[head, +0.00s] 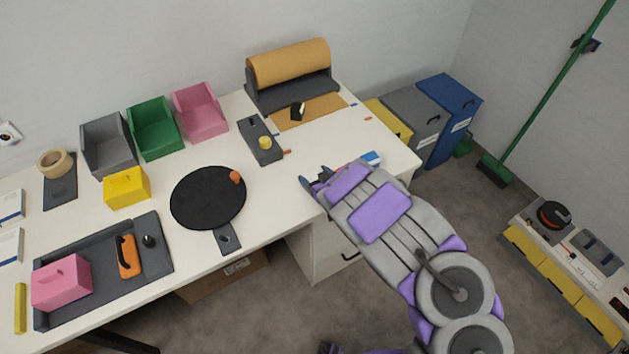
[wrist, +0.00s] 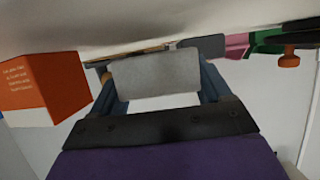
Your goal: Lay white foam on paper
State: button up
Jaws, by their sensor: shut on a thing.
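A pale grey-white block, which looks like the white foam (wrist: 155,78), sits between the two blue fingers of my gripper (wrist: 160,85) in the wrist view. My gripper is shut on it. The brown paper (head: 328,108) lies flat at the back of the table, drawn from a large roll (head: 288,63) on a dark stand. My gripper is in front of the paper, apart from it.
A small dark object with a white part (head: 298,111) stands on the paper's left part. A dark block with a yellow knob (head: 263,141) is left of the paper. An orange box (wrist: 42,85) is close beside my gripper. The table between gripper and paper is mostly clear.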

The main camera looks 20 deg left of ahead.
jog(key=shift+f, duration=0.75)
jog(key=shift+a, duration=0.25)
jog(key=o, duration=0.7)
jog(key=shift+a, duration=0.15)
jog(key=shift+o, duration=1.3)
jog(key=shift+d, duration=0.25)
jog(key=shift+d+r, duration=0.1)
jog(key=p+v, duration=0.3)
jog(key=v, duration=0.8)
jog(key=shift+s+r, duration=0.2)
jog(key=shift+s, duration=0.1)
jog(key=shift+d, duration=0.1)
